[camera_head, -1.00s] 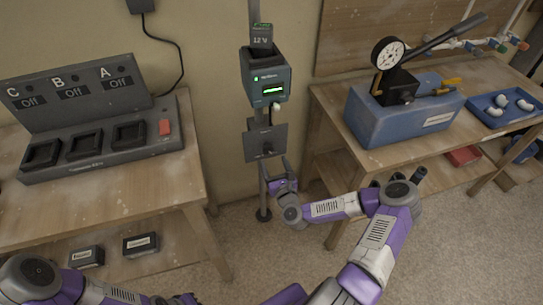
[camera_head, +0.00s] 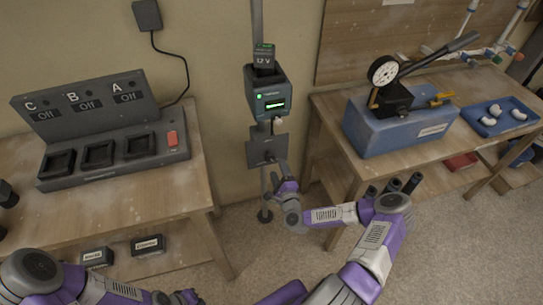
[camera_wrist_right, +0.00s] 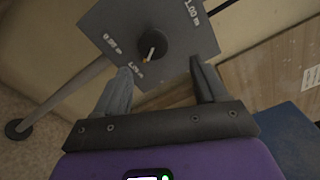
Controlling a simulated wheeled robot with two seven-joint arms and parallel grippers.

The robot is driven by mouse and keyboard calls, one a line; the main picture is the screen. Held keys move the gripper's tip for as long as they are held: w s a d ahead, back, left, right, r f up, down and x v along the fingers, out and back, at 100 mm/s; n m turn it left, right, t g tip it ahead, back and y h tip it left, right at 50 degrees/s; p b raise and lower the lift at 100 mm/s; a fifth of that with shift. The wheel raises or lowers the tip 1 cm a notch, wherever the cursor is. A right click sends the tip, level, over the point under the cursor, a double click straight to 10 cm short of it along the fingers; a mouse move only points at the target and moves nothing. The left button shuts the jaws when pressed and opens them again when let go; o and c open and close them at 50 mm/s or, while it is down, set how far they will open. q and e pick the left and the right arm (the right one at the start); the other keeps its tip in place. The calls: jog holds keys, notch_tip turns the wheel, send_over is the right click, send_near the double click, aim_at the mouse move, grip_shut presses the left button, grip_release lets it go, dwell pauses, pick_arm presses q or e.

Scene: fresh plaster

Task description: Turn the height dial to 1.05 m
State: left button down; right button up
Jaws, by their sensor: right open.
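The height dial (camera_wrist_right: 152,47) is a dark round knob with a pale pointer mark on a grey square plate (camera_wrist_right: 112,22). The pointer slants down and slightly left, towards the lower label. The labels are small and tilted; the right one looks like 1.00 m, the others are hard to read. The plate (camera_head: 254,156) also shows in the head view, on the post under a device. My right gripper (camera_wrist_right: 162,66) is open in front of the plate, its fingers spread below the dial and not closed on it. My left gripper (camera_head: 186,297) shows only partly at the bottom edge.
The device (camera_head: 268,92) with a green display sits above the plate. A charger table (camera_head: 180,190) stands left. A bench (camera_head: 330,110) with a blue pump box (camera_head: 390,130) stands right. The post (camera_wrist_right: 62,92) runs down-left from the plate. Floor between the tables is clear.

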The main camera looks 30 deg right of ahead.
aim_at(270, 160)
jog(key=w+n+p, duration=0.2)
jog(key=n+p, duration=0.1)
jog(key=n, duration=0.5)
jog(key=w+n+p, duration=0.2)
jog(key=n+p, duration=0.1)
jog(key=n, duration=0.5)
jog(key=w+n+p, duration=0.2)
jog(key=n+p, duration=0.1)
jog(key=n, duration=0.5)
jog(key=shift+d+f+y, duration=0.1)
jog(key=shift+f+y, duration=0.1)
jog(key=shift+y, duration=0.2)
jog(key=c, duration=1.1)
jog(key=shift+o, duration=0.2)
jog(key=shift+m, duration=0.4)
jog(key=o, duration=1.1)
jog(key=shift+c, duration=0.2)
